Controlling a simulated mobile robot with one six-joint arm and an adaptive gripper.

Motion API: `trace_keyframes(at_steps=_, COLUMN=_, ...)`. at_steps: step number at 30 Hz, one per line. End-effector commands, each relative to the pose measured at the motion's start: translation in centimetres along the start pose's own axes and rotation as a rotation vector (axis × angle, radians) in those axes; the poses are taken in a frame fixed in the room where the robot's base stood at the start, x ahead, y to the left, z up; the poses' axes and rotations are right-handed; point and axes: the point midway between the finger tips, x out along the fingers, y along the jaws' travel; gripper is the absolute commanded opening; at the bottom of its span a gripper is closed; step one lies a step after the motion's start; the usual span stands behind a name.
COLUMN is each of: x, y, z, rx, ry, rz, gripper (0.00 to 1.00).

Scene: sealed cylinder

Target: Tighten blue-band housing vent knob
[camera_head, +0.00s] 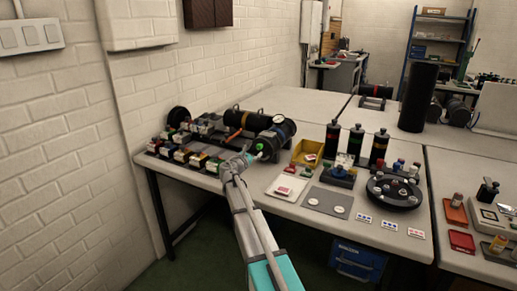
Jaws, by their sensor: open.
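My arm reaches up from the bottom, and my gripper (248,157) is at the front of the workbench, open. It is close to the near end of a dark cylinder housing (272,141) lying on its side. A small green part (260,147) shows on that end, just beyond my gripper. I cannot tell whether they touch. A round white-faced gauge (279,119) sits on top of the dark cylinders. A blue band and the vent knob cannot be made out at this size. My gripper may hide part of the housing end.
Several small coloured blocks (182,154) line the bench to the left. A yellow bin (307,152), upright dark bottles (333,139) and a round black tray (394,191) stand to the right. A white wall closes off the left. The back of the bench (300,105) is mostly bare.

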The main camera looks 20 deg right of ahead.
Motion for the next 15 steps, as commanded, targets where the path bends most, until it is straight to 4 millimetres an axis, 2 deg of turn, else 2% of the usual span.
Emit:
trace_keyframes(at_steps=1, x=1.0, y=0.1, z=0.0, rx=0.0, ry=0.0, rz=-0.001, gripper=0.71)
trace_keyframes(at_steps=6, x=3.1, y=0.1, z=0.0, rx=0.0, ry=0.0, rz=0.0, gripper=0.71)
trace_keyframes(at_steps=15, x=4.7, y=0.0, z=0.0, rx=0.0, ry=0.0, rz=0.001, gripper=0.71)
